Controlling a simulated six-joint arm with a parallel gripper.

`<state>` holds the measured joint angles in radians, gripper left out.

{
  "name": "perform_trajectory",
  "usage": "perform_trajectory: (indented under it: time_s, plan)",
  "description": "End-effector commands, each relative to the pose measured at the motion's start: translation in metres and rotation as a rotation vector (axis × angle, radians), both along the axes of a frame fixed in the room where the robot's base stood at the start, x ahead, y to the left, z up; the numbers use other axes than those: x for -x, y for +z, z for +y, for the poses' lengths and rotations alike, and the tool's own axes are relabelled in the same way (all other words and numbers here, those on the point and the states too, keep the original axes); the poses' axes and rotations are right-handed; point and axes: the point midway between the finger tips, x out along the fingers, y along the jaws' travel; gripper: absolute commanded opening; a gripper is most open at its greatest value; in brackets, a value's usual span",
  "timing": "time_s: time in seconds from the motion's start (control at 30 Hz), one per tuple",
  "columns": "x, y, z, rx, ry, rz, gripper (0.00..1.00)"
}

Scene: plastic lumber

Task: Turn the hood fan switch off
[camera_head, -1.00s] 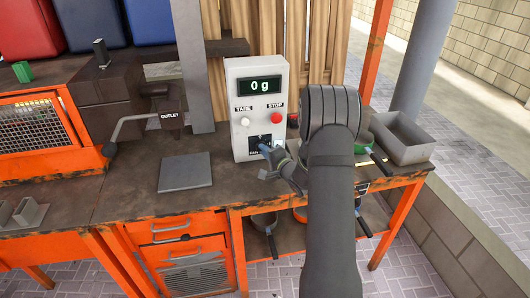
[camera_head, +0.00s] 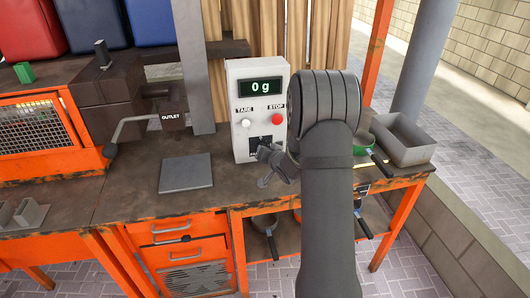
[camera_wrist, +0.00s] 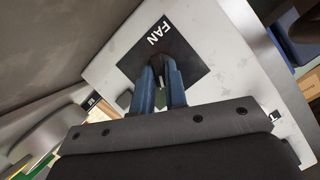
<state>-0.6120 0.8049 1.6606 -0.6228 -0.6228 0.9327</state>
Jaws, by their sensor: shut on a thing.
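A black switch plate marked FAN (camera_wrist: 186,58) is on a white panel in the wrist view. My gripper (camera_wrist: 163,66) reaches to the middle of this plate. Its two blue fingers are close together and shut on the small dark fan switch lever (camera_wrist: 158,64), which they mostly hide. In the head view the black plate (camera_head: 261,140) is low on the front of a white control box (camera_head: 258,82). There my gripper (camera_head: 264,152) is at the plate, and its fingertips are hard to make out. Which way the lever is set cannot be told.
The box has a display reading 0 g (camera_head: 261,87), a white TARE knob (camera_head: 245,123) and a red STOP button (camera_head: 278,119). A grey plate (camera_head: 186,173) lies on the bench to the left. A grey bin (camera_head: 402,140) stands at the right.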

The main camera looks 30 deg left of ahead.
Motion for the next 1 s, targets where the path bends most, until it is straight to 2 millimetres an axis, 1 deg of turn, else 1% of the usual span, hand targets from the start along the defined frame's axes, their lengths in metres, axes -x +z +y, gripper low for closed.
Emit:
perform_trajectory:
  time_s: [0.2, 0.5, 0.73, 1.0]
  plan:
    - [0.0014, 0.0016, 0.002, 0.135, 0.0, -0.137, 0.0]
    - [0.0024, 0.0021, 0.003, 0.272, 0.0, -0.277, 0.0]
    - [0.0025, 0.0022, 0.0031, 0.335, -0.001, -0.339, 0.0]
    - [0.0026, 0.0024, 0.0036, 0.361, -0.001, -0.366, 0.0]
